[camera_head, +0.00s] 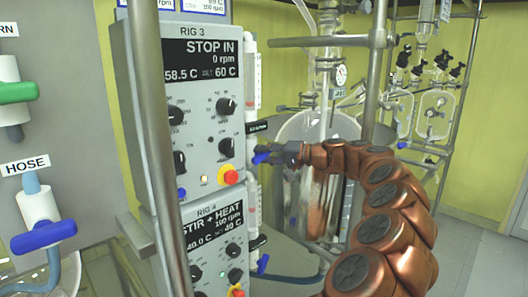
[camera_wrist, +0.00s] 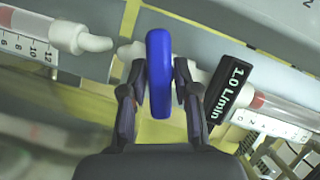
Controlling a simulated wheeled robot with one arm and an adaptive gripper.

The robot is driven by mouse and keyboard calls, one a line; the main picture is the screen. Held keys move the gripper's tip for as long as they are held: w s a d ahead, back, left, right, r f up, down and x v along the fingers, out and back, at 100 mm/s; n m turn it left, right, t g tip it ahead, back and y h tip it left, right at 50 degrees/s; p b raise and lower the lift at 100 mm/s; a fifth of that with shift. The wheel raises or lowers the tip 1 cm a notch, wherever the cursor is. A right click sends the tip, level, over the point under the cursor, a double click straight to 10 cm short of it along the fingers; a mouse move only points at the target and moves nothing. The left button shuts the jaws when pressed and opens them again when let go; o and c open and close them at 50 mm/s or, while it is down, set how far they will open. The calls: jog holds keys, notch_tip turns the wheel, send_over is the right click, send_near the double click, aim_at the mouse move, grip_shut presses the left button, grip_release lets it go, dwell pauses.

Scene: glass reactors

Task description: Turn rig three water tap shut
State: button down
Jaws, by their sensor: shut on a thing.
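The rig three water tap has a blue lever handle, seen beside the right edge of the RIG 3 control box (camera_head: 205,140). My gripper (camera_head: 284,156) reaches it from the right and is shut on the handle. In the wrist view the blue handle (camera_wrist: 158,72) stands upright in the picture between the two dark fingers of my gripper (camera_wrist: 157,88). The handle lies across the line of the pale pipe. A black tag (camera_wrist: 232,90) reading 1.0 L/min sits to its right. The tap body is mostly hidden behind the handle and fingers.
The RIG 4 box (camera_head: 205,250) is below, with another blue tap handle (camera_head: 263,264). A metal post (camera_head: 156,150) stands in front of the boxes. A blue HOSE tap (camera_head: 43,235) is at left. A glass reactor (camera_head: 310,130) stands behind my arm.

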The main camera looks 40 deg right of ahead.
jog(key=shift+f+m+t+y+p, duration=0.1)
jog(key=shift+m+t+y+p, duration=0.5)
jog(key=shift+m, duration=1.2)
jog(key=c, duration=1)
grip_release()
jog(key=v, duration=1.2)
